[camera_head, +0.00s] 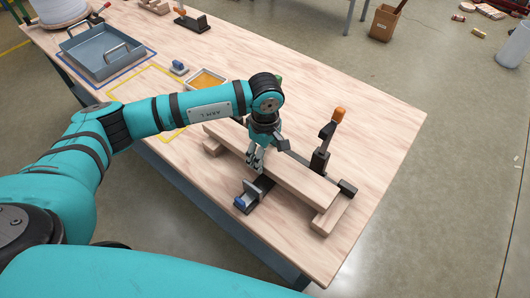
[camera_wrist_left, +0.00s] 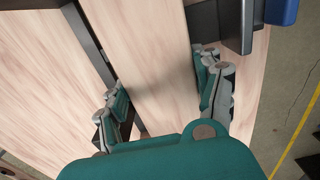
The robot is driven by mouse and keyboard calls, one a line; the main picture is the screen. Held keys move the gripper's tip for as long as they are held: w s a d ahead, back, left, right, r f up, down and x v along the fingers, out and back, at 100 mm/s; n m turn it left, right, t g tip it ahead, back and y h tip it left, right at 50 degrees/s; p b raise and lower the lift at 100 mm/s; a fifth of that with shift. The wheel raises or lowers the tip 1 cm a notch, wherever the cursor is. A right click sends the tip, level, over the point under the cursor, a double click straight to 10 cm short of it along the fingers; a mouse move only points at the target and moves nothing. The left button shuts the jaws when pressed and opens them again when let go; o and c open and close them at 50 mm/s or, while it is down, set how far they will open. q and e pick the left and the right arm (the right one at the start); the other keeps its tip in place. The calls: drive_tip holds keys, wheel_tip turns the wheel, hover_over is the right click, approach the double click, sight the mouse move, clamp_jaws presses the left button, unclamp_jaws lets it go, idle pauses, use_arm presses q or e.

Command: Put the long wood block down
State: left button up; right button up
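The long wood block (camera_head: 295,182) lies level over two short wood blocks, a left one (camera_head: 212,147) and a right one (camera_head: 327,222). My left gripper (camera_head: 262,158) reaches down onto its middle. In the left wrist view the long block (camera_wrist_left: 145,55) runs between the two fingers of the gripper (camera_wrist_left: 165,95). One finger is close against each long side, and the gripper looks shut on it. The inner pads are partly hidden. My right gripper is in neither view.
A clamp with an orange handle (camera_head: 338,116) stands behind the block. A blue-ended clamp part (camera_head: 243,203) juts out in front. A grey tray (camera_head: 88,68) and a small yellow-bottomed box (camera_head: 207,81) are at the back left. The table's right side is clear.

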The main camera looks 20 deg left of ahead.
use_arm(q)
drive_tip(key=o, duration=0.4)
drive_tip(key=shift+o, duration=0.5)
drive_tip(key=shift+r, duration=0.1)
wheel_tip(320, 180, up, 12)
drive_tip(key=b, duration=0.1)
drive_tip(key=shift+s, duration=0.1)
